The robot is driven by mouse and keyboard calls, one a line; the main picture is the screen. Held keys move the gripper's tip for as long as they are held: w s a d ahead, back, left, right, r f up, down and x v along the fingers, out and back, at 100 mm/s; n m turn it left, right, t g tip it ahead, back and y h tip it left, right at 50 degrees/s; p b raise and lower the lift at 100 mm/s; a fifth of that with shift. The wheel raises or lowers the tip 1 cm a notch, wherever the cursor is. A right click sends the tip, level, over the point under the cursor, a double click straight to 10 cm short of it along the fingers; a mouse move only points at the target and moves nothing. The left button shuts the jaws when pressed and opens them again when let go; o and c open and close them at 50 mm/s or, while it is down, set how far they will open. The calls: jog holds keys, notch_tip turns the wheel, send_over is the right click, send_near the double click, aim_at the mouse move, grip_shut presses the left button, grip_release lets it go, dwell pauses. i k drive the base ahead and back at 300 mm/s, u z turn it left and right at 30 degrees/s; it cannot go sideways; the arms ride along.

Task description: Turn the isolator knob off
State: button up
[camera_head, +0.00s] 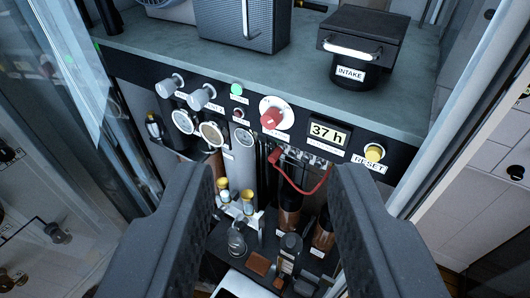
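The isolator knob is most likely the red knob (271,118) on a round white plate, near the middle of the black panel (400,152). The label under it is too small to read. My gripper (272,190) is open, with its two dark fingers spread wide at the lower left and lower right. Nothing is between the fingertips. The red knob shows above and beyond the gap between them, apart from both fingers.
Left of the knob are two grey knobs (187,92), round gauges (211,133) and a green light (237,89). Right are a "37 h" display (327,134) and yellow RESET button (375,153). A red cable (303,190) hangs below. An INTAKE box (361,45) stands on the top.

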aim_at(273, 117)
jog(key=z, duration=1.75)
jog(key=k, duration=1.2)
jog(key=u, duration=0.9)
jog(key=i, duration=1)
jog(key=z, duration=0.1)
